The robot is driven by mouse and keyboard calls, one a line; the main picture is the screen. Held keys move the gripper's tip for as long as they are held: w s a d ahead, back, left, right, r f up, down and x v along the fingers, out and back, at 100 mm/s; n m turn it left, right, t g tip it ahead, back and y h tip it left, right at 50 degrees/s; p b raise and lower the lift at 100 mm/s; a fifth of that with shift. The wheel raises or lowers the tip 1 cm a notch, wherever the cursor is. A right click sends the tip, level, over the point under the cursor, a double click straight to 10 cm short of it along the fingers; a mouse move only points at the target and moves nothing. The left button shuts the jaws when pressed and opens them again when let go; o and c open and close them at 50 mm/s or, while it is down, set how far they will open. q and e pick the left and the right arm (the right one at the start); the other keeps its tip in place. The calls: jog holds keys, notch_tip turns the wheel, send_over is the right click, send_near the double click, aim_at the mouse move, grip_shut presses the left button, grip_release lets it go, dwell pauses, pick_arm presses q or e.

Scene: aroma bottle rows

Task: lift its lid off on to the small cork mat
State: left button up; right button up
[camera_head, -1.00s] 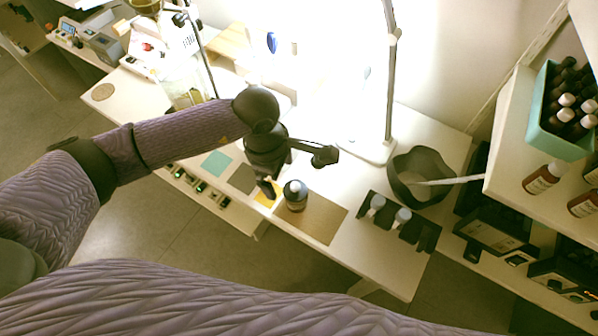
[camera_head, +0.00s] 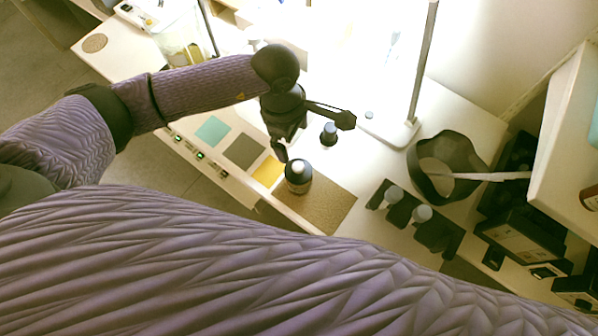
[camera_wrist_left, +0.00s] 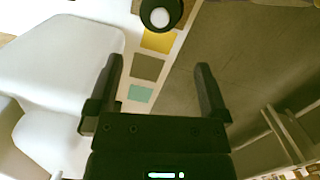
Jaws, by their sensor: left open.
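A dark round jar (camera_head: 298,177) with a pale round top stands at the left end of a brown cork-like mat (camera_head: 330,207). In the left wrist view the jar (camera_wrist_left: 162,17) shows from above at the top edge, as a black ring with a white centre. I cannot tell whether that centre is a lid knob or an opening. My left gripper (camera_head: 312,137) is open and empty, just behind the jar and apart from it. Its two fingers (camera_wrist_left: 159,68) are wide apart in the wrist view. A round cork mat (camera_head: 95,43) lies at the table's far left. My right gripper is not in view.
A small dark object with a grey top (camera_head: 329,133) stands by the gripper's far finger. Teal (camera_head: 212,130), grey (camera_head: 244,151) and yellow (camera_head: 268,171) squares lie left of the jar. A dark rack (camera_head: 412,215), black bowl (camera_head: 446,190) and lamp post (camera_head: 424,70) stand to the right.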

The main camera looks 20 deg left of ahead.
aim_at(298, 166)
pick_arm(q)
notch_tip(298, 166, down, 3)
jog(key=shift+s+f+b, duration=0.1)
jog(key=shift+b, duration=0.7)
jog(key=f, duration=0.3)
jog(key=f+b, duration=0.1)
jog(key=f, duration=0.2)
jog(key=d+f+b, duration=0.1)
jog(key=f, duration=0.2)
jog(key=shift+d+f, duration=0.1)
jog(key=shift+f, duration=0.15)
jog(key=shift+r, duration=0.1)
jog(key=c, duration=0.9)
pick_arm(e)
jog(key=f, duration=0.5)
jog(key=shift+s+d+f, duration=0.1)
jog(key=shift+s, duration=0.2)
